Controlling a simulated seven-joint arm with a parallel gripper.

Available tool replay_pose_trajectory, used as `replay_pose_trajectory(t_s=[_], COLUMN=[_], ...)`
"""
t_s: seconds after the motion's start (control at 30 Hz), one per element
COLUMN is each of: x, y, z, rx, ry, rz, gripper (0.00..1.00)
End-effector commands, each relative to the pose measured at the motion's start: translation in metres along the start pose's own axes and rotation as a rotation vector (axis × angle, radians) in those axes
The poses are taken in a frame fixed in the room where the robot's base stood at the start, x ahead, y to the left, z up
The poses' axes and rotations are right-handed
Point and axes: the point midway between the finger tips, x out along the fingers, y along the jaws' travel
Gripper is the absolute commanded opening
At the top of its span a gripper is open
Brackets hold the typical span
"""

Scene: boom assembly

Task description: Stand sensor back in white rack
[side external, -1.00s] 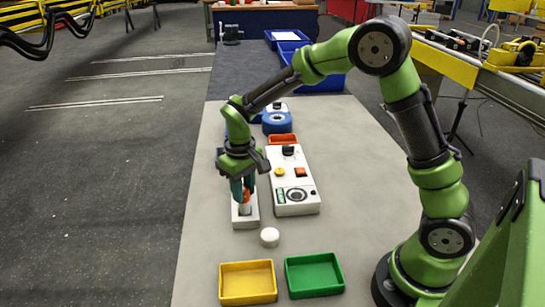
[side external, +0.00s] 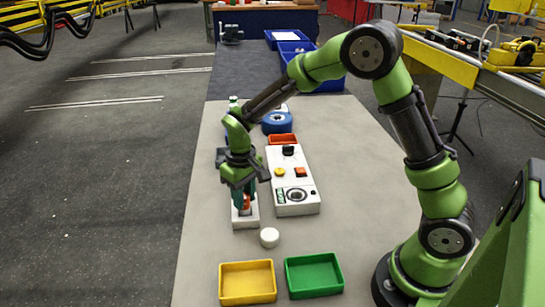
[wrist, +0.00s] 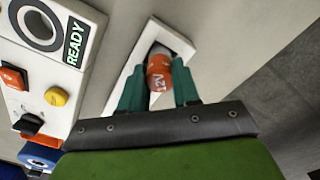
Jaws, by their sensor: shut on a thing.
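The sensor is an orange cylinder marked "12V" with a grey end. In the wrist view the sensor (wrist: 159,74) sits between the green fingers of my gripper (wrist: 160,92). The white rack (side external: 246,223) is a small block on the table directly below my gripper (side external: 244,201). The rack also shows in the wrist view (wrist: 121,83), with the sensor's grey end over or in its dark opening. My gripper is shut on the sensor and points down. The fingers hide part of the rack, and I cannot tell how deep the sensor sits.
A white control box (side external: 296,207) with buttons and a knob stands close to the right of the rack. A white round piece (side external: 269,237) lies in front. A yellow tray (side external: 247,284) and a green tray (side external: 314,276) are nearer. A blue round thing (side external: 277,123) stands behind.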

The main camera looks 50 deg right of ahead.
Motion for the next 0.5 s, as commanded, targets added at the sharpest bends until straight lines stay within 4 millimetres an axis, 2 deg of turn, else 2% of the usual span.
replay_pose_trajectory(t_s=[0.1, 0.13, 0.3, 0.5], x=[0.0003, 0.0003, 0.0003, 0.0003], y=[-0.0001, -0.0001, -0.0001, -0.0001], z=[-0.0001, -0.0001, -0.0001, -0.0001], rx=[0.0, 0.0, 0.0, 0.0], ry=[0.001, 0.0, 0.0, 0.0], rz=[0.0, 0.0, 0.0, 0.0], gripper=[0.02, 0.34, 0.6, 0.61])
